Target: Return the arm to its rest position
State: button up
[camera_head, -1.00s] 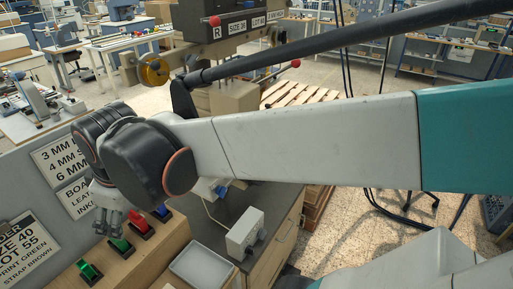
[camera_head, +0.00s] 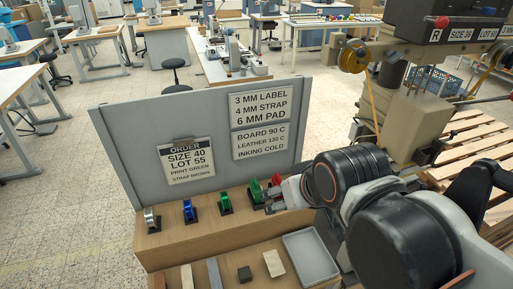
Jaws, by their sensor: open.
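My gripper (camera_head: 273,197) is at the end of my grey and black arm, which comes in from the lower right. It is beside the right end of a row of coloured pieces on a wooden ledge (camera_head: 170,242). A red piece (camera_head: 276,180) and a dark green piece (camera_head: 255,192) are right by the fingers. Whether the fingers touch them I cannot tell. The fingers are small here and look empty. The arm hides part of the bench on the right.
A grey board (camera_head: 125,140) with an order sheet (camera_head: 186,161) and signs stands behind the ledge. The ledge also has green (camera_head: 225,203), blue (camera_head: 189,211) and silver (camera_head: 151,219) pieces. A grey tray (camera_head: 311,258) and several small blocks lie in front. A stamping machine (camera_head: 405,122) stands right.

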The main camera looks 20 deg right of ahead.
notch_tip(320, 180, down, 14)
jog(key=b, duration=1.3)
